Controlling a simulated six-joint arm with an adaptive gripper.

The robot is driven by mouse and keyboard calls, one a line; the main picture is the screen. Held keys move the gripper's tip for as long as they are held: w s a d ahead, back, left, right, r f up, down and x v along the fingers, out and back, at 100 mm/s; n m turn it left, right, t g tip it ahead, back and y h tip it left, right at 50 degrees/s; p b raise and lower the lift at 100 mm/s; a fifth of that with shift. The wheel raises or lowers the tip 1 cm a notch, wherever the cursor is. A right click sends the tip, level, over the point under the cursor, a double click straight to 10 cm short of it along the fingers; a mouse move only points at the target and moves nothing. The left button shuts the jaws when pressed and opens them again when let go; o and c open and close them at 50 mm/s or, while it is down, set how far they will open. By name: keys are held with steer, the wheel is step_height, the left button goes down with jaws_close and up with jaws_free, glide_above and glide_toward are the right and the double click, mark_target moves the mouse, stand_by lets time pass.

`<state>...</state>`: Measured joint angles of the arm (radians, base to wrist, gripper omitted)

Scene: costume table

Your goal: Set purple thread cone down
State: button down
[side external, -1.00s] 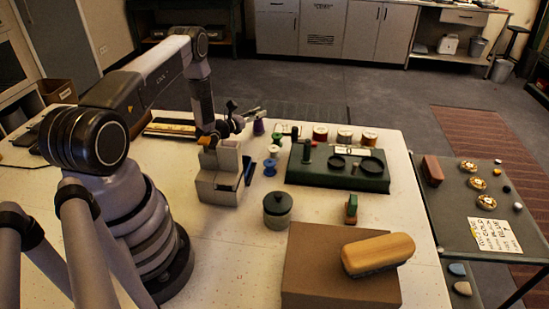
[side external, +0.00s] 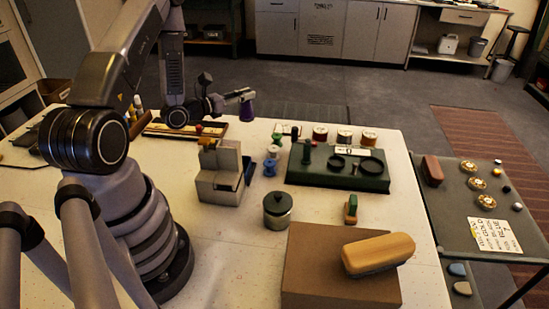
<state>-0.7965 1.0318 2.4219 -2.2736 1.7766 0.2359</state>
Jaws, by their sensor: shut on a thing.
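The purple thread cone (side external: 247,111) is at the tip of my gripper (side external: 244,96), near the far edge of the white table (side external: 225,250). My gripper is shut on the cone's upper part and reaches in from the left. The cone looks upright. I cannot tell whether its base touches the table.
A dark green tray (side external: 340,180) with several spools stands right of the cone. Green and blue spools (side external: 270,167) stand nearer. A grey stepped holder (side external: 220,172), a lidded jar (side external: 277,210) and a brown box (side external: 335,285) with a brush (side external: 378,253) are in front.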

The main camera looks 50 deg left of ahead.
steer(key=w+d+r+m+h, duration=0.1)
steer(key=w+d+r+h, duration=0.1)
steer(key=d+r, duration=0.4)
steer(key=w+d+r+m+h, duration=0.1)
steer(key=w+d+r, duration=0.3)
steer(key=d, duration=0.8)
steer(key=shift+r+m+g+h, duration=0.4)
steer(key=shift+r+h, duration=0.2)
steer(key=shift+r, duration=0.8)
steer(key=shift+d, duration=0.15)
